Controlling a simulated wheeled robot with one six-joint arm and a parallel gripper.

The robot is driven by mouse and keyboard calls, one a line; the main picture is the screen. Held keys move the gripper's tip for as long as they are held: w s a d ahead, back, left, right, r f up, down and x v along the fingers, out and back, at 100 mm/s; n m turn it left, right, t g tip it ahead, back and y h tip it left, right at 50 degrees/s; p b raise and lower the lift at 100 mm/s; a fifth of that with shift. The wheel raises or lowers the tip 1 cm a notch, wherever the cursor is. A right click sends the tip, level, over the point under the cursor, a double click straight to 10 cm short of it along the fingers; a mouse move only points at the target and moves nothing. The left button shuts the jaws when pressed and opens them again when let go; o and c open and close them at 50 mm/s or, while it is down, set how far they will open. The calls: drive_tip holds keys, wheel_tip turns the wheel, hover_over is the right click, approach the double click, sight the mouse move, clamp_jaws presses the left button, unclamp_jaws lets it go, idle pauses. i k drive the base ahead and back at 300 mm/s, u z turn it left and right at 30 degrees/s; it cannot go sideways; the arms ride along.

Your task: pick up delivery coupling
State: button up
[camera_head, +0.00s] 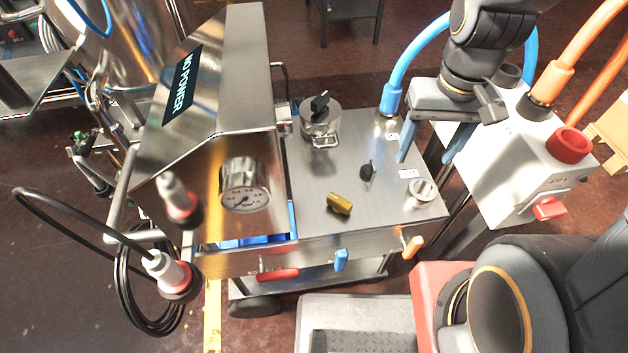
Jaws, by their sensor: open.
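My gripper (427,154) hangs at the upper right with two blue fingers spread apart and nothing between them. It is in front of the right edge of the steel cart top (330,175). No part is clearly marked as the delivery coupling. A blue hose end (391,101) stands on the cart top's back right corner, left of my gripper. A round metal fitting (422,190) sits at the cart top's right side, below my gripper in the picture. I cannot tell which of these is the coupling.
A white box (510,165) with a red knob (570,142) and orange hose (555,80) stands at right. A black handle (368,171) and lidded pot (320,120) rise from the top.

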sight(544, 94)
drive_tip(key=k, duration=1)
drive_tip(key=z, duration=1.7)
drive_tip(key=i, duration=0.85)
drive_tip(key=u, duration=1.2)
